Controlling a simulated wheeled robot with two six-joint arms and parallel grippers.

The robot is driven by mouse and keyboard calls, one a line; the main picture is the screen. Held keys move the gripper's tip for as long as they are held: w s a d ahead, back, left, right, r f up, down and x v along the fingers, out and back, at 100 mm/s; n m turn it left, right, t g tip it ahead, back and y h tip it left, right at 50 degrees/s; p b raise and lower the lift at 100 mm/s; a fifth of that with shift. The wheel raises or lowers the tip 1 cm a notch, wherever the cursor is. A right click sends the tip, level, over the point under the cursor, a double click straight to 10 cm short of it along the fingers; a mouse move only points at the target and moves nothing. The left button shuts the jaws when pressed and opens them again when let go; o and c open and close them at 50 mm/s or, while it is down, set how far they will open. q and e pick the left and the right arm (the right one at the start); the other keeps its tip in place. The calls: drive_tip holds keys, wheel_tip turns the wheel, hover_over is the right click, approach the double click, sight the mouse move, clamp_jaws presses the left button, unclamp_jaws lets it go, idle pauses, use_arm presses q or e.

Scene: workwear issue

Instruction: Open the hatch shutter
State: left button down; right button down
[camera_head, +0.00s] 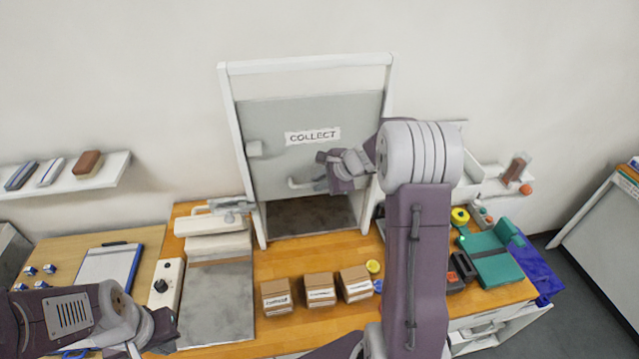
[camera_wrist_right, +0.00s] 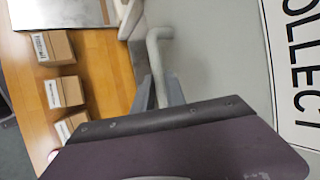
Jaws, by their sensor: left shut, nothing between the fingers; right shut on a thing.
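The hatch shutter (camera_head: 345,112) is a grey panel with a COLLECT label, set in a white frame (camera_head: 240,165) on the wall. Its lower edge stands above the counter, with a gap showing a dark grey surface (camera_head: 308,217) below. A pale bar handle (camera_head: 300,184) crosses the lower part of the shutter; it also shows in the right wrist view (camera_wrist_right: 155,50). My right gripper (camera_head: 322,180) is shut on the handle, its fingers (camera_wrist_right: 160,92) around the bar. My left gripper (camera_head: 150,340) is shut and empty at the lower left, away from the hatch.
Several small cardboard boxes (camera_head: 320,289) stand on the wooden counter (camera_head: 280,262) before the hatch. A clamp-like device with a grey plate (camera_head: 220,300) is left of them. Green folded cloth (camera_head: 490,262) and small items lie right. A wall shelf (camera_head: 110,170) is at left.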

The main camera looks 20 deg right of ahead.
drive_tip(key=shift+d+r, duration=0.1)
drive_tip(key=c, duration=1.4)
unclamp_jaws()
drive_tip(key=shift+o, duration=0.2)
drive_tip(key=shift+s, duration=0.1)
drive_tip(key=b+v, duration=0.1)
drive_tip(key=v, duration=0.8)
drive_tip(key=shift+b, duration=0.35)
